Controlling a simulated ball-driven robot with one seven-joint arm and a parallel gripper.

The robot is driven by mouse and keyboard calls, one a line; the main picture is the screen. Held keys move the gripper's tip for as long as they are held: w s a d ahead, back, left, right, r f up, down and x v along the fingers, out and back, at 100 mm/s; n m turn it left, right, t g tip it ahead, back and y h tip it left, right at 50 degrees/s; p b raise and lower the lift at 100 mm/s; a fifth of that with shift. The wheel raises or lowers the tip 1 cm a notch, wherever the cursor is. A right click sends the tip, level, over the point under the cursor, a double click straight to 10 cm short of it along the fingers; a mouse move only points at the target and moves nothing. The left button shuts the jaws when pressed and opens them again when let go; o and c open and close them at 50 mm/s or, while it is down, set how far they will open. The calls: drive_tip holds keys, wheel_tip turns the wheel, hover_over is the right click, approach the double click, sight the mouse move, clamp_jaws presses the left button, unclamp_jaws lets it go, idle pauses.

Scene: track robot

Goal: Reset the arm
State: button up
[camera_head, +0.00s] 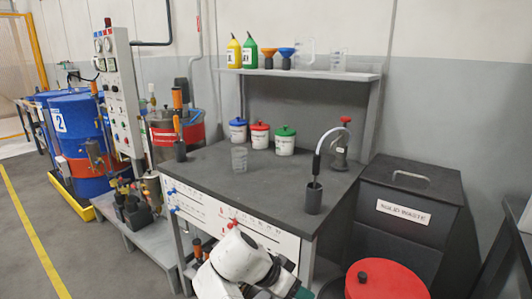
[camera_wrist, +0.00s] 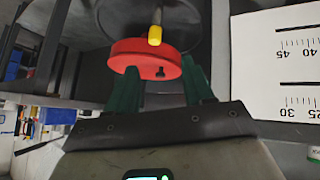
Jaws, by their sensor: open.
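My arm (camera_head: 240,262) shows at the bottom middle of the head view, low in front of the bench. Only a small part of the gripper's green end shows there, at the bottom edge. In the wrist view my gripper (camera_wrist: 160,85) has two green fingers standing apart. A red disc (camera_wrist: 135,53) with a yellow-tipped rod (camera_wrist: 155,34) shows between and beyond the fingertips. I cannot tell whether the fingers touch the disc.
The dark bench (camera_head: 215,178) stands behind my arm, with a clear beaker (camera_head: 239,159) and several lidded tubs. A red-topped drum (camera_head: 400,285) is close at right, before the solid waste bin (camera_head: 408,207). A scale panel (camera_wrist: 280,65) is close at right in the wrist view.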

drive_tip(key=s+d+f+n+g+y+p, duration=0.1)
drive_tip(key=s+d+f+n+y+p, duration=0.15)
drive_tip(key=s+d+f, duration=0.6)
drive_tip(key=s+d+f+n+g+y+p, duration=0.1)
drive_tip(key=s+d+f+n+y+p, duration=0.15)
drive_tip(key=s+d, duration=0.6)
drive_tip(key=s+d+r+n+y+p, duration=0.1)
drive_tip(key=s+r+n+p, duration=0.1)
drive_tip(key=s, duration=0.9)
drive_tip(key=s+d+r+n+y+p, duration=0.1)
drive_tip(key=s+d+r+n+p, duration=0.1)
drive_tip(key=s, duration=1)
drive_tip(key=shift+s+r+n+y, duration=0.25)
drive_tip(key=shift+r+n, duration=0.25)
drive_tip(key=shift+r, duration=0.35)
